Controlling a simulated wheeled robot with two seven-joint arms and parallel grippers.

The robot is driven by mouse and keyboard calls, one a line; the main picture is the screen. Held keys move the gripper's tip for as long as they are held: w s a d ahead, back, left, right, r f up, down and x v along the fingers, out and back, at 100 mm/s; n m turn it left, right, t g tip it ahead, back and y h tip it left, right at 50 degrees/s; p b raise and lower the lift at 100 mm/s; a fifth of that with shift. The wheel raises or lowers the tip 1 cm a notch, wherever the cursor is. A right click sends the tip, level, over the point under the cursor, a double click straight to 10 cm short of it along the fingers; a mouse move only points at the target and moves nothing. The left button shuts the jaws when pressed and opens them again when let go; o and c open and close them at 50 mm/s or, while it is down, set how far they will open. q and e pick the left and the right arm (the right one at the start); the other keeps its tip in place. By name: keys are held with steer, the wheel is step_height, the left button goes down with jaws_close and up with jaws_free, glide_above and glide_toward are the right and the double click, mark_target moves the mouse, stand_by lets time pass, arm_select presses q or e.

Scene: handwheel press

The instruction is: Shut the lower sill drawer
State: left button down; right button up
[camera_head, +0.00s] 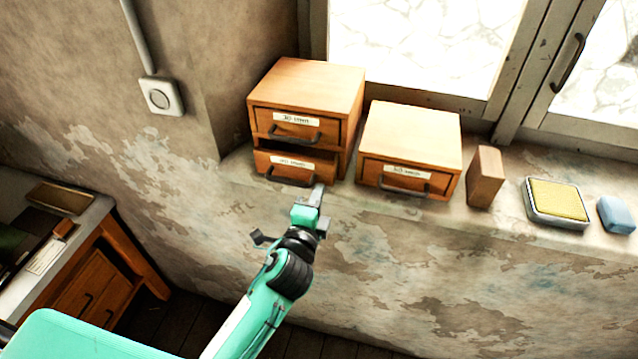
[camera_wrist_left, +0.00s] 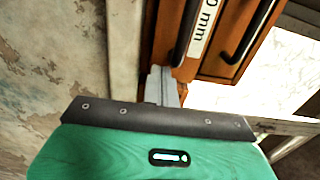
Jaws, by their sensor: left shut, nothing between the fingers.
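A two-drawer wooden cabinet (camera_head: 310,80) stands at the left of the window sill. Its lower drawer (camera_head: 262,160) stands a little out, with a dark gap above its front. The drawer has a white label and a dark bar handle; both also show in the left wrist view, where the lower drawer's label (camera_wrist_left: 203,28) reads "0 mm" at its end. The upper drawer (camera_head: 335,130) looks shut. My left gripper (camera_head: 318,190) is shut and empty, its tips close to the right end of the lower drawer's front. I cannot tell whether they touch it. My right gripper is not in view.
A single-drawer box (camera_head: 412,135) stands just right of the cabinet. Further right on the sill are a wooden block (camera_head: 486,178), a yellow pad in a tray (camera_head: 557,200) and a blue block (camera_head: 616,214). A desk (camera_head: 95,235) stands at lower left.

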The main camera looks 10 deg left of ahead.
mark_target(322, 179)
arm_select(q)
steer(key=shift+w, duration=0.65)
steer(key=w, duration=0.4)
steer(key=shift+w+d, duration=0.1)
steer(key=shift+r, duration=0.25)
steer(key=shift+p, duration=0.3)
